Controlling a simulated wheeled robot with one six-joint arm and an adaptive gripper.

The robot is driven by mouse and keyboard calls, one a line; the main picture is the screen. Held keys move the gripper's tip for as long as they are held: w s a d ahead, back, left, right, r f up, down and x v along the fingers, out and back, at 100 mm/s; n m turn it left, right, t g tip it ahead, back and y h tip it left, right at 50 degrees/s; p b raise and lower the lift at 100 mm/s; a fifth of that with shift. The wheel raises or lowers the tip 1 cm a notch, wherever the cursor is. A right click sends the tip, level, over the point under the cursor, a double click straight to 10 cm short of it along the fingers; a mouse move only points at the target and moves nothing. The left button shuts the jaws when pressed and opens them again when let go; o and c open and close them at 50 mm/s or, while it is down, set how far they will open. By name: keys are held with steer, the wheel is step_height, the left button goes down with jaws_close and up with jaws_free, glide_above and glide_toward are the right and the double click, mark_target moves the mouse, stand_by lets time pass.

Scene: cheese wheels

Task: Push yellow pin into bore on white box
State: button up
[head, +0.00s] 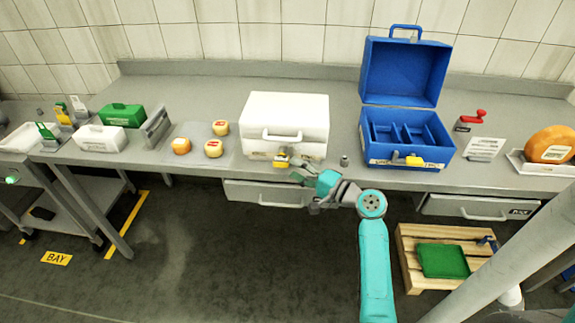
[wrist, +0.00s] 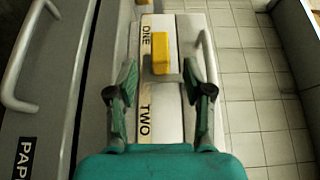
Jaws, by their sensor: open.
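The closed white box (head: 285,117) stands on the bench in the middle of the head view. Its yellow pin (head: 281,161) shows low on the front face. In the wrist view the yellow pin (wrist: 162,52) sticks out from the white box's front (wrist: 172,108), beside a label reading "TWO". My gripper (head: 299,172) is just in front of that face, close to the pin. In the wrist view my gripper (wrist: 160,72) is open and empty, its fingers spread either side of the pin's line. The bore is hidden; I cannot tell how deep the pin sits.
A blue box (head: 405,135) with raised lid and its own yellow pin stands to the right. A small grey cylinder (head: 344,161) is on the bench between the boxes. Cheese wheels (head: 213,148) lie left. A drawer handle (head: 279,199) sticks out below the bench edge.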

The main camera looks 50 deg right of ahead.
steer(key=s, duration=0.7)
steer(key=shift+s+d, duration=0.15)
steer(key=shift+d, duration=0.3)
steer(key=s+a+f+n+g+h, duration=0.1)
steer(key=s+a+f+g+h, duration=0.1)
steer(key=s+a+f, duration=0.5)
steer(key=s+a+f+n+g+h, duration=0.2)
steer(key=a+f, duration=0.7)
steer(key=a, duration=0.3)
steer(key=s+a+r+n, duration=0.3)
steer(key=s+n, duration=0.1)
steer(key=s, duration=0.3)
steer(key=s+a+r+n+y, duration=0.1)
steer(key=s+a+r+n, duration=0.2)
steer(key=s+r+n, duration=0.1)
steer(key=s+a+r+n+t, duration=0.1)
steer(key=s+a+r+n, duration=0.2)
steer(key=s, duration=0.6)
steer(key=shift+s+a+r+n, duration=0.25)
steer(key=shift+a+n, duration=0.35)
steer(key=shift+n, duration=0.6)
